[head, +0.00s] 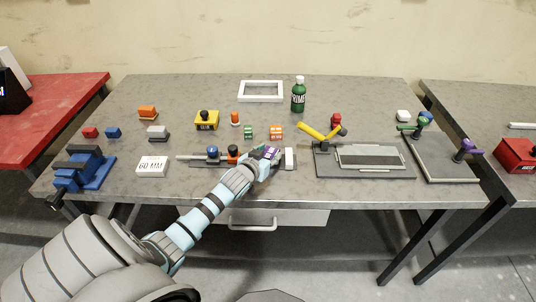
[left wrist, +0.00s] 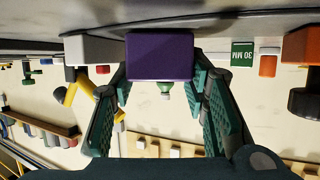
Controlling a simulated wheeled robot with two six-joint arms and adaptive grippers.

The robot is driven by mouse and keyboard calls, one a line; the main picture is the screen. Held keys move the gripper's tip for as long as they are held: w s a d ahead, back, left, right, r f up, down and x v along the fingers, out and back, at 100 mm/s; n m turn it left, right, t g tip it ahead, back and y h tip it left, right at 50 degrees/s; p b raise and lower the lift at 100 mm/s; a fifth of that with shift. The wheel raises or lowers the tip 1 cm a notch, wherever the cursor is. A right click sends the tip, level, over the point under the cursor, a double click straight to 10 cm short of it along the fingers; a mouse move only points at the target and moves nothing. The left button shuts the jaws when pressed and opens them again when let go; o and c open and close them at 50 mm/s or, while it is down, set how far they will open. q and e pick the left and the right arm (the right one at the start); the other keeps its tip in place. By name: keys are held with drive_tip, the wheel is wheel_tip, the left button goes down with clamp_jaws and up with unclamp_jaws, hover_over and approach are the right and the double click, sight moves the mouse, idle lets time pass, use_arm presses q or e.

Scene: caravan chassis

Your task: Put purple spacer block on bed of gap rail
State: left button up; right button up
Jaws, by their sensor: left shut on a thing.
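The purple spacer block (left wrist: 160,56) is between the fingers of my left gripper (left wrist: 162,82), which is shut on it. In the head view the left gripper (head: 266,158) is over the right part of the gap rail (head: 203,164), and only a little of the purple block (head: 272,153) shows. The rail has a white end block (head: 290,158) to the right of the gripper, and blue and orange-red pieces to the left. The purple block is low, close to the rail's bed. I cannot tell whether it touches the bed, which the gripper partly hides.
A white "60 MM" sign (head: 152,166) and a blue vise (head: 84,170) stand at the left. A yellow-handled clamp fixture (head: 365,158) is at the right.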

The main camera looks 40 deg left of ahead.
use_arm(q)
drive_tip(key=shift+f, duration=0.1)
drive_tip(key=o, duration=1.4)
drive_tip(key=v, duration=1.2)
drive_tip(key=shift+w, duration=0.1)
